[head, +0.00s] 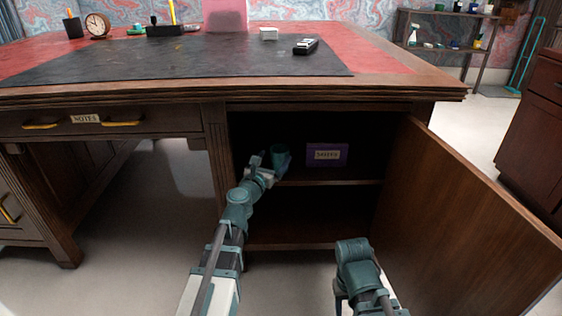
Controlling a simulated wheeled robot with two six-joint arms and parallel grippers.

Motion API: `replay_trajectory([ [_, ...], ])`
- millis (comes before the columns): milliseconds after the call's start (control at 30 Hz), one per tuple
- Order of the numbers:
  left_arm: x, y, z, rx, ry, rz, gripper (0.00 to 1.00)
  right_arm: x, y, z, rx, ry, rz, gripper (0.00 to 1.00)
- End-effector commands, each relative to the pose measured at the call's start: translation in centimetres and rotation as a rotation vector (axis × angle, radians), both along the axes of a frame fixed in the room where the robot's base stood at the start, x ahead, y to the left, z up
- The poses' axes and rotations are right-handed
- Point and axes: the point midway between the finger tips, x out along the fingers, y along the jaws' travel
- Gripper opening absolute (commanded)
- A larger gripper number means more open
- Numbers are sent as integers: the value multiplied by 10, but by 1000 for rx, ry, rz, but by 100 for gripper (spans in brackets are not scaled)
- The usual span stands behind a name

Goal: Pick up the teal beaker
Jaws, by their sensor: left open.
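The teal beaker (279,151) stands on the upper shelf inside the open desk cabinet, toward its left side. My left gripper (270,167) reaches into the cabinet at the beaker's near side. It is open, and its fingers overlap the beaker's lower part in the head view. I cannot tell whether they touch it. My right arm is low in front of the cabinet, and its gripper (340,291) is mostly hidden behind the arm, so its jaws cannot be read.
A purple labelled box (327,155) stands right of the beaker on the shelf (335,183). The cabinet door (465,215) is swung open to the right. The desk's top edge (240,92) overhangs the opening. The lower compartment looks empty.

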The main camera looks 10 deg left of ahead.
Motion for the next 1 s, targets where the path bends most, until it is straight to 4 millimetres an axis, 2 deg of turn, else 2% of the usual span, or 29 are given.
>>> replay_trajectory([
  [300, 34, 0, 2, 0, 0, 6, 100, 0, 0, 2, 0, 0, 0, 50],
  [567, 36, 0, 2, 0, 0, 7, 100, 0, 0, 2, 0, 0, 0, 50],
  [1000, 36, 0, 2, 0, 0, 7, 23, 0, 0, 2, 0, 0, 0, 50],
])
